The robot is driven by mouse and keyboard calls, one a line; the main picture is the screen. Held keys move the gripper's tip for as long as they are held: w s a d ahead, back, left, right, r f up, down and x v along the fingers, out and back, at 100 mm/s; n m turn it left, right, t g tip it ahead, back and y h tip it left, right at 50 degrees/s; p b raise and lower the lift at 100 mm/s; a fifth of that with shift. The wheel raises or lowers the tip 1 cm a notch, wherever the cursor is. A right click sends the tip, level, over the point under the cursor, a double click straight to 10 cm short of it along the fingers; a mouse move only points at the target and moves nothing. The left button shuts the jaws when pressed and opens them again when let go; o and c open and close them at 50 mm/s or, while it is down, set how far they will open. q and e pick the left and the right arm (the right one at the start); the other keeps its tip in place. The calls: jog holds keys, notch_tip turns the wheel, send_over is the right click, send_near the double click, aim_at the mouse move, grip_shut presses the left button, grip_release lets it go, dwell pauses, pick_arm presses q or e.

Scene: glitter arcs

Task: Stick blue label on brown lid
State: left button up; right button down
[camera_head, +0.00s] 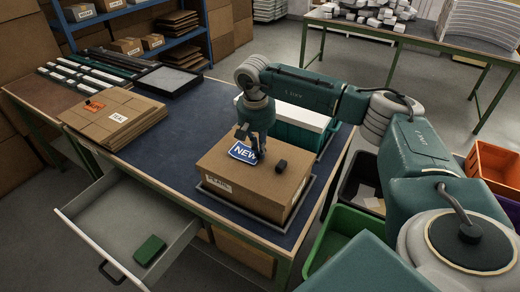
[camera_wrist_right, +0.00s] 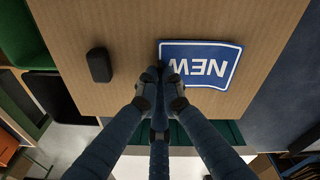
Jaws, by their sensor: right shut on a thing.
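The blue label (camera_head: 243,153) with white "NEW" lettering is at the top of the brown box. It also shows in the right wrist view (camera_wrist_right: 203,62), over the brown lid (camera_wrist_right: 130,30). The brown lid (camera_head: 270,184) is the flat cardboard top of the box. My right gripper (camera_head: 257,152) is shut on the label's edge, right at the lid. The fingertips show in the right wrist view (camera_wrist_right: 161,76) at the label's left corner. I cannot tell whether the whole label touches the lid. My left gripper is not in view.
A small black object (camera_head: 281,167) lies on the lid, right of the label. The box stands in a dark tray on the blue-topped table (camera_head: 180,165). Flat cardboard (camera_head: 112,118) lies left. An open drawer (camera_head: 120,215) holds a green block (camera_head: 149,250). Bins stand at right.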

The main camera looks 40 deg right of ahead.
jog(key=shift+f, duration=0.25)
dwell(0.3)
jog(key=c, duration=1.4)
grip_release()
jog(key=shift+c, duration=0.2)
jog(key=shift+r, duration=0.1)
jog(key=shift+r+p, duration=2.3)
jog(key=shift+r, duration=1.15)
